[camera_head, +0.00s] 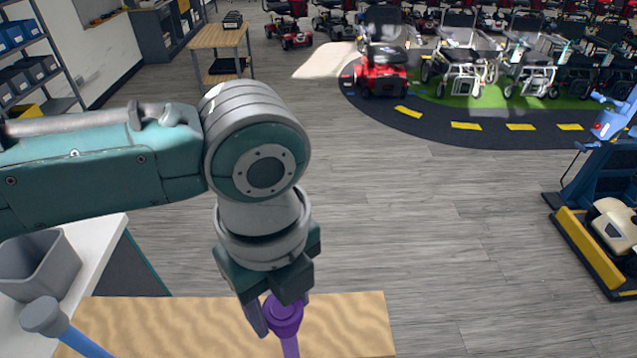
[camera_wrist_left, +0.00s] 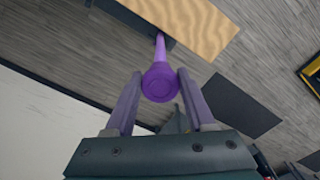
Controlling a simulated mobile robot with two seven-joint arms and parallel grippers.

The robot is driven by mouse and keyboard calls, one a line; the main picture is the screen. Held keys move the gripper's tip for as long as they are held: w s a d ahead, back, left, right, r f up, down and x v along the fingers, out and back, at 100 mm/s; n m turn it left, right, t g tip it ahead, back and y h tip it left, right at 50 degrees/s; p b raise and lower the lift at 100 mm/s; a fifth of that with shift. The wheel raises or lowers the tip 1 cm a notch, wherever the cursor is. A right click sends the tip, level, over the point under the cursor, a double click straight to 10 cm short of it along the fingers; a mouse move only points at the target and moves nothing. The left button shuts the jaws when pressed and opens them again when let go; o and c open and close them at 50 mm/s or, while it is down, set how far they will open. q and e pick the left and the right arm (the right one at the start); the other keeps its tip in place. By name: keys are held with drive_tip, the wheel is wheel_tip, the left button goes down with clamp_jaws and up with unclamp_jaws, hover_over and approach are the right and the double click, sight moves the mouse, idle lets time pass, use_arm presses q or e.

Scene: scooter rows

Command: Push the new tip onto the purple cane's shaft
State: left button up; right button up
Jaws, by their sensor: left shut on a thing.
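A dark purple flared tip (camera_head: 284,316) is at the upper end of the purple cane's shaft (camera_head: 290,347), in line with it. How far the shaft sits inside the tip cannot be told. My left gripper (camera_head: 276,312) comes down from above and is shut on the purple tip. In the left wrist view the round end face of the tip (camera_wrist_left: 160,83) shows between the two fingers, and the shaft (camera_wrist_left: 160,46) runs away behind it. The lower part of the cane is hidden or out of frame. My right gripper is not in view.
A wooden bench top (camera_head: 350,325) lies beneath the cane. A blue cane (camera_head: 82,342) with a grey tip (camera_head: 43,316) stands left of it. A grey bin (camera_head: 40,268) sits on a white counter (camera_head: 95,250). Open floor lies to the right, with a blue-and-yellow stand (camera_head: 590,250) beyond.

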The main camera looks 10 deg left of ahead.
use_arm(q)
drive_tip(key=shift+f+b, duration=0.65)
drive_tip(key=shift+f, duration=0.3)
idle(1.0)
drive_tip(key=o, duration=1.6)
drive_tip(key=shift+r, duration=0.15)
wheel_tip(320, 180, up, 9)
drive_tip(key=p, duration=0.9)
